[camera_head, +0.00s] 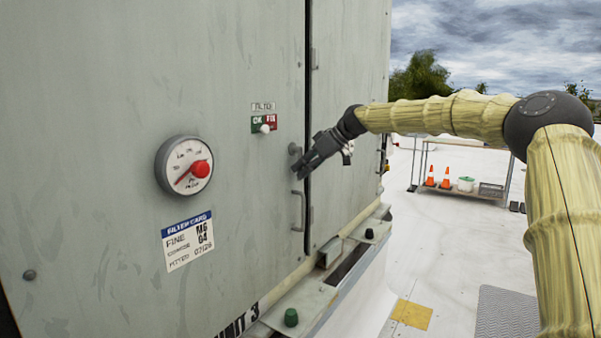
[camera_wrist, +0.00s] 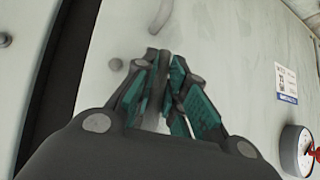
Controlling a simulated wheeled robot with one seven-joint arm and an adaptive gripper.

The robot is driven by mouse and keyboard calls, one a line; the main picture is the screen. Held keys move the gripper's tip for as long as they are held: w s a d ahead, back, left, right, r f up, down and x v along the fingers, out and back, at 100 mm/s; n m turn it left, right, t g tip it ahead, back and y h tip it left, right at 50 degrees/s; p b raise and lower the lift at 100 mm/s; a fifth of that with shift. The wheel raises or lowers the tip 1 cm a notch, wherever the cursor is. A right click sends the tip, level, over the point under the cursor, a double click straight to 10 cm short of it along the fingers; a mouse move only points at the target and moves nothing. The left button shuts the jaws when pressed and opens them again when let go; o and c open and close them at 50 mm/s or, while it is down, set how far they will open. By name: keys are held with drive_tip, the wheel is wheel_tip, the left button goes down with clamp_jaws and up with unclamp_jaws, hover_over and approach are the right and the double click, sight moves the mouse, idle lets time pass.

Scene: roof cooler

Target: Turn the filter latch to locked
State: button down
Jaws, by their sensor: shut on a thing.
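My gripper (camera_head: 304,172) is at the right edge of the grey cabinet door (camera_head: 90,110), beside the vertical seam. Its fingers are closed on a thin grey lever, the filter latch, just below a small round knob (camera_head: 294,149). In the wrist view my gripper (camera_wrist: 158,75) has its teal-padded fingers pressed together around the grey latch lever (camera_wrist: 152,112). The fingers hide most of the latch, so its exact angle is hard to tell. A small filter sign (camera_head: 263,124) has a green OK half and a red FIX half, with a white knob near its middle.
A round dial with a red knob (camera_head: 184,165) and a filter card (camera_head: 187,241) are on the door, left of my gripper. A bar handle (camera_head: 299,211) stands out just below it.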

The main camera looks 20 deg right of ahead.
drive_tip(key=shift+w+d+r+t+h, duration=0.2)
drive_tip(key=shift+d+r+t+h, duration=0.1)
drive_tip(key=shift+d+r, duration=0.1)
drive_tip(key=c, duration=1.8)
unclamp_jaws()
drive_tip(key=o, duration=0.3)
drive_tip(key=shift+s+d, duration=0.1)
drive_tip(key=shift+o, duration=0.2)
drive_tip(key=shift+s, duration=0.15)
drive_tip(key=shift+w+a+f, duration=0.2)
drive_tip(key=shift+a+f, duration=0.05)
drive_tip(key=v, duration=1.2)
drive_tip(key=shift+d, duration=0.2)
